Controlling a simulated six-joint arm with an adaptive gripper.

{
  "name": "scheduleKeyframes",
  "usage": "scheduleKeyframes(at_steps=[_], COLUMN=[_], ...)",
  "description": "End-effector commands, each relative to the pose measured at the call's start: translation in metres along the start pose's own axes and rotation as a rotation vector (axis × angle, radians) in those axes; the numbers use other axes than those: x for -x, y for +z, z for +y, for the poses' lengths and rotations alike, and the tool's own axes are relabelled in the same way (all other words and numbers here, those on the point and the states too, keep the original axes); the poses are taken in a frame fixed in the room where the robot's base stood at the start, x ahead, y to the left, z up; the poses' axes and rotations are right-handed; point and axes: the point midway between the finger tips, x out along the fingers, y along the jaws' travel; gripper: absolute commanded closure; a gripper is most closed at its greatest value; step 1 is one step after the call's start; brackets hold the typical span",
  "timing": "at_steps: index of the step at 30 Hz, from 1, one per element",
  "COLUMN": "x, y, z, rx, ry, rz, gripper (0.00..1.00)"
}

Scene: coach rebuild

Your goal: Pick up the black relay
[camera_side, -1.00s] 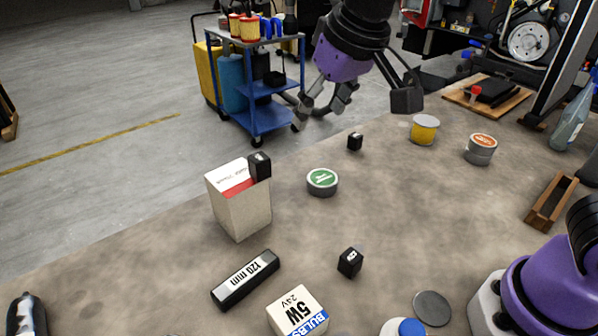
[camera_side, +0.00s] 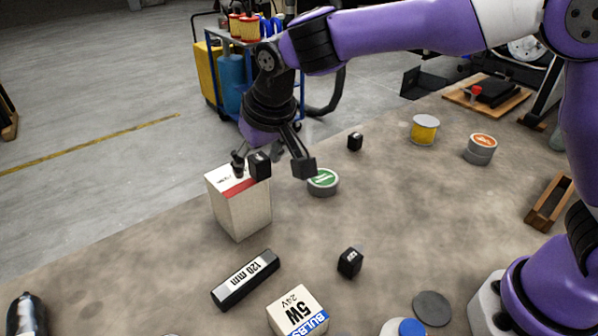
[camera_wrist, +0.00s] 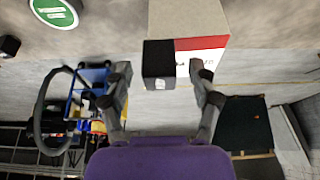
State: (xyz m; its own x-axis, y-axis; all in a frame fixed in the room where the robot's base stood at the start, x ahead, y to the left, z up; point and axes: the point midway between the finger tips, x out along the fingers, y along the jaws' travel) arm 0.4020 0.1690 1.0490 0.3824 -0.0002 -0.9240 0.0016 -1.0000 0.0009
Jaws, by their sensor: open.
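A black relay (camera_side: 259,166) sits at the right edge of the top of a white carton with a red stripe (camera_side: 240,208). It also shows in the wrist view (camera_wrist: 158,62), between the fingers. My gripper (camera_side: 272,167) is open over the carton top, one finger on either side of this relay. In the wrist view my gripper (camera_wrist: 160,80) has a gap between each fingertip and the relay; I cannot tell the exact height. Two similar black blocks stand on the bench, one at the back (camera_side: 355,141) and one nearer the front (camera_side: 350,262).
A green-topped tin (camera_side: 323,182) stands right of the carton. A black 120 mm box (camera_side: 245,280) and a bulb carton (camera_side: 297,312) lie in front. A yellow spool (camera_side: 424,130) and an orange-topped tin (camera_side: 480,149) stand at the back right.

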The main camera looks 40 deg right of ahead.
Motion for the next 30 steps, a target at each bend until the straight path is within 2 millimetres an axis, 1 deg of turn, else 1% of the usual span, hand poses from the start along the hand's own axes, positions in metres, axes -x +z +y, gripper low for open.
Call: scheduleKeyframes(at_steps=[1,3,8,11,12,13,25,28,30], x=[-0.004,-0.006,-0.006,-0.005,-0.005,-0.005,-0.004,0.002,0.01], y=[0.0,0.0,0.0,0.0,0.0,0.0,-0.001,-0.003,-0.007], z=[0.0,0.0,0.0,0.0,0.0,0.0,0.0,0.0,0.0], rx=[-0.001,-0.001,-0.001,-0.001,-0.001,-0.001,-0.001,-0.001,-0.002], ry=[0.001,0.0,0.0,0.0,0.0,0.0,0.0,-0.001,-0.002], rz=[0.0,0.0,0.001,0.001,0.001,0.001,0.0,0.002,0.004], gripper=[0.32,0.32,0.32,0.77,0.95,1.0,1.0,1.0,1.0])
